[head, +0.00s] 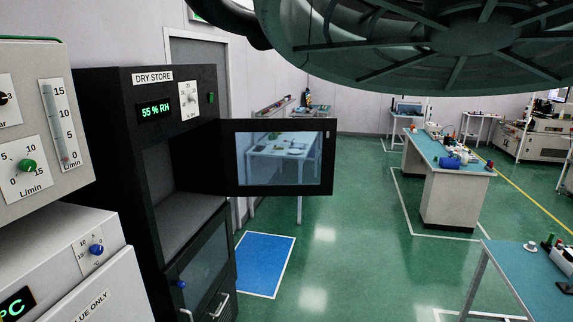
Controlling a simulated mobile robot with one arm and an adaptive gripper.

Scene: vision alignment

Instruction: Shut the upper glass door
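The upper glass door (230,184) has a black frame and a see-through pane. It stands wide open, swung out to the right of the black dry store cabinet (112,95). The upper compartment (165,218) is exposed and looks empty. The lower glass door (208,262) is shut, with a metal handle (221,305) and a blue knob near its left edge.
A grey unit with gauges (50,125) and a white unit (70,255) stand close on the left. A blue floor mat (264,262) lies beyond the cabinet. Green floor (345,230) is clear in the middle. Teal-topped benches (440,155) stand right.

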